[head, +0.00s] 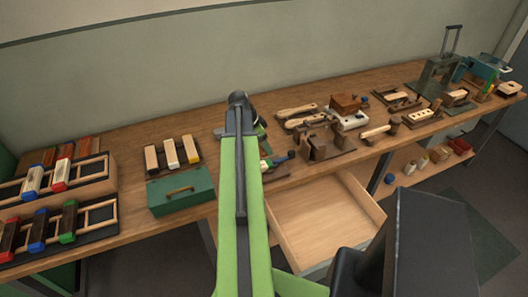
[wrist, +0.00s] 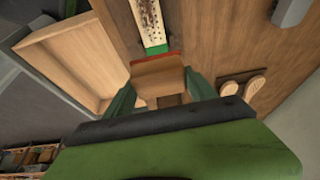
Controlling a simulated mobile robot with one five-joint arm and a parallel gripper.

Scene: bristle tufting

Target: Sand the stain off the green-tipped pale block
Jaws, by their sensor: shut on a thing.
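The pale block (wrist: 148,18) with dark speckled staining lies on the bench at the top of the wrist view, with its green tip (wrist: 157,49) toward my gripper. My gripper (wrist: 160,92) is shut on a wooden block with a red edge (wrist: 158,76), which looks like a sanding block. The red edge is close to the green tip; I cannot tell whether they touch. In the head view my green arm hides most of the gripper and the pale block.
An open, empty drawer (head: 325,218) juts from the bench (head: 225,185), also in the wrist view (wrist: 85,62). A green box (head: 180,194) and racks of coloured-tip blocks (head: 68,182) stand left. Wooden tools (head: 318,140) crowd the bench to the right.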

